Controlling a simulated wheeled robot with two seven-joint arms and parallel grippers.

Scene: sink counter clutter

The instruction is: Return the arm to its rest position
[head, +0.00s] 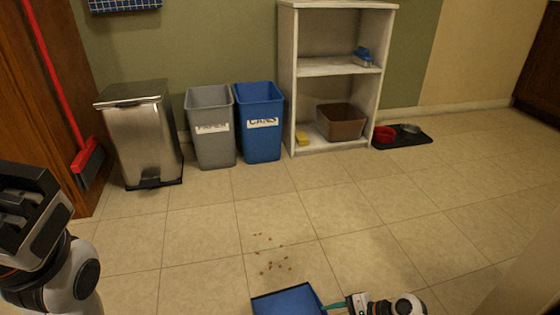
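My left arm comes in at the left edge, with its dark gripper (32,212) raised in front of the wooden cabinet; I cannot make out its fingertips or anything held in it. At the bottom edge, a blue dustpan (288,301) is partly cut off by the frame. A teal handle piece (337,307) joins it on its right side. My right gripper (354,303) is at that handle and looks closed around it; its lower part is out of frame.
Several brown crumbs (270,262) lie on the tiled floor above the dustpan. Along the wall stand a steel bin (142,130), a grey bin (210,140), a blue bin (262,145) and a white shelf (338,66). A red broom (85,158) leans left. Mid-floor is otherwise open.

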